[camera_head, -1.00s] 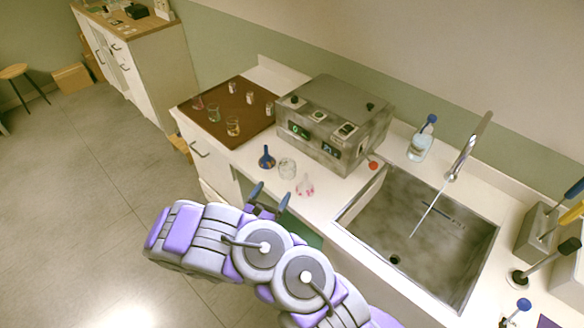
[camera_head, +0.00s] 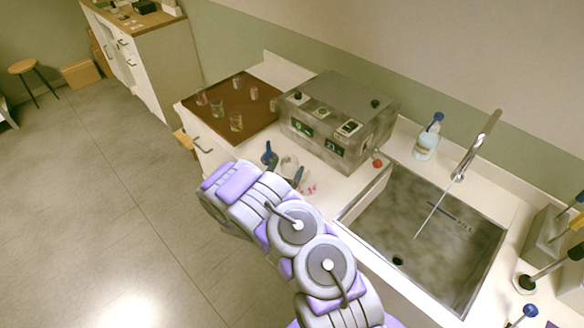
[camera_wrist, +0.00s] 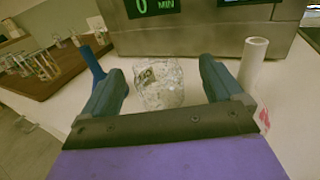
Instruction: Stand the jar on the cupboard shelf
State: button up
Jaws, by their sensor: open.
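The jar (camera_wrist: 158,84) is a clear, wide glass vessel with a small label, upright on the white counter. In the wrist view it stands between the two blue fingers of my gripper (camera_wrist: 160,78). The gripper is open, with visible gaps on both sides of the jar. In the head view the jar (camera_head: 288,166) is partly hidden by my gripper (camera_head: 285,169). The cupboard shelf cannot be made out in these frames.
A blue flask (camera_head: 268,155) stands close left of the jar, and a white tube (camera_wrist: 253,62) close right. The grey machine (camera_head: 340,118) is right behind. A brown mat (camera_head: 222,93) holds several small glasses. The sink (camera_head: 430,235) lies right.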

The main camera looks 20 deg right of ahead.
aim_at(287, 167)
jog(key=shift+w+f, duration=0.1)
jog(key=shift+w, duration=0.4)
jog(key=b+x, duration=0.1)
jog(key=x, duration=0.2)
jog(key=shift+w+d, duration=0.25)
jog(key=shift+d+f, duration=0.1)
jog(key=shift+d, duration=0.35)
jog(key=shift+a, duration=0.75)
jog(key=c, duration=0.7)
jog(key=shift+s+d, duration=0.15)
jog(key=shift+d, duration=0.25)
jog(key=c, duration=0.6)
